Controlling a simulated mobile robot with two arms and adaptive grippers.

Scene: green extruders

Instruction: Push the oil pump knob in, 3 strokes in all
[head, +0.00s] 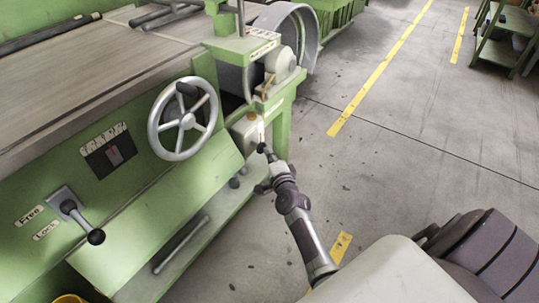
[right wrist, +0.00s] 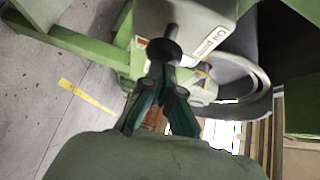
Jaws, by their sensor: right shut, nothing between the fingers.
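The oil pump knob (right wrist: 163,49) is a dark round ball on a short rod from a pale housing (right wrist: 185,15), beside a label reading "Oil pump" (right wrist: 212,41). In the head view the knob (head: 261,147) is small, on the near end of the green machine. My right gripper (right wrist: 163,72) is shut and empty, its fingertips at the knob; I cannot tell whether they touch it. In the head view my right gripper (head: 268,157) is right by the knob, its arm reaching up from the lower right. My left gripper is not in view.
A grey handwheel (head: 184,118) and a black-knobbed lever (head: 79,215) stand out from the machine left of my right arm. A curved grey guard (head: 301,30) rises behind the pump.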

